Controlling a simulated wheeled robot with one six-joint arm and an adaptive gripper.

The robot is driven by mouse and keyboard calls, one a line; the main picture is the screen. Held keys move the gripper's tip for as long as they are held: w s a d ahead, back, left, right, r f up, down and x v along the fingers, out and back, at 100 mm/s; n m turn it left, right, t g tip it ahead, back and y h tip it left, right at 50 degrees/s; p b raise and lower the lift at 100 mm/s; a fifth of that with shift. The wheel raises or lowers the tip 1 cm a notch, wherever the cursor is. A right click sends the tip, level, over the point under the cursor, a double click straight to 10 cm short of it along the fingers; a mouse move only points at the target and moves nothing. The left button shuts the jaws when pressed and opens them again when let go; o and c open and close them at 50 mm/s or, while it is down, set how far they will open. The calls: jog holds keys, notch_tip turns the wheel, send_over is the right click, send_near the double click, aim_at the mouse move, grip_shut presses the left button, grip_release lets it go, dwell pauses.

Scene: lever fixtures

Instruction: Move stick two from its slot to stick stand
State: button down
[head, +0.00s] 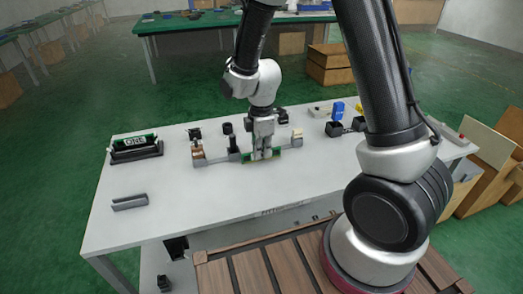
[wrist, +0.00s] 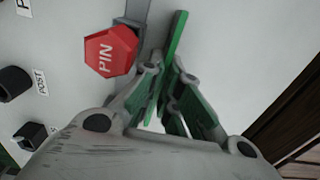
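My gripper (head: 262,154) is low over the white table, at the front of the row of fixtures. Its fingers straddle a thin green stick (head: 276,155), which I take to be stick two; no label on it can be read. In the wrist view the stick (wrist: 177,35) runs up from between the fingertips (wrist: 170,75), which close in on its sides. Its lower part is hidden by the fingers. A green stick marked ONE (head: 135,142) lies in a black holder (head: 137,155) at the left. An empty grey bracket (head: 129,202), perhaps a stand, is at the front left.
A red PIN piece (wrist: 110,51) sits close beside the fingers. Black posts (head: 229,129) and a copper-coloured block (head: 198,157) are left of my gripper. Blue and black pieces (head: 338,111) are at the right. The table's front left is mostly clear.

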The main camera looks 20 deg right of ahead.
jog(key=c, duration=1.9)
grip_release()
